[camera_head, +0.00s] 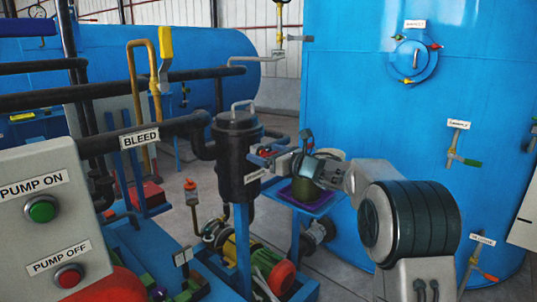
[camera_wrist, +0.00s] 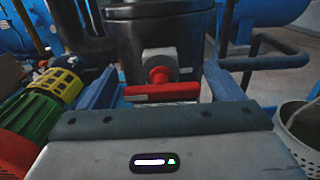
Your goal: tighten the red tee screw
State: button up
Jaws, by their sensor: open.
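The red tee screw (camera_wrist: 162,92) shows in the wrist view, with a round red hub and a level crossbar, on a grey block on the front of a black vessel (camera_wrist: 192,28). In the head view, a small bit of red (camera_head: 265,152) shows beside the black vessel (camera_head: 236,165), partly hidden by my gripper (camera_head: 268,157). In the wrist view, my gripper (camera_wrist: 160,85) is open, with a blue finger on each side of the tee screw. Gaps show between the fingers and the crossbar ends. Whether the fingertips reach past the crossbar is unclear.
A panel (camera_head: 35,232) with pump buttons stands at the left. A dark pipe labelled BLEED (camera_head: 140,138) runs to the vessel. A large blue tank (camera_head: 375,120) stands behind my arm. A yellow, green and red part (camera_wrist: 45,105) and a pale pot (camera_wrist: 300,130) flank my gripper.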

jog(key=c, duration=1)
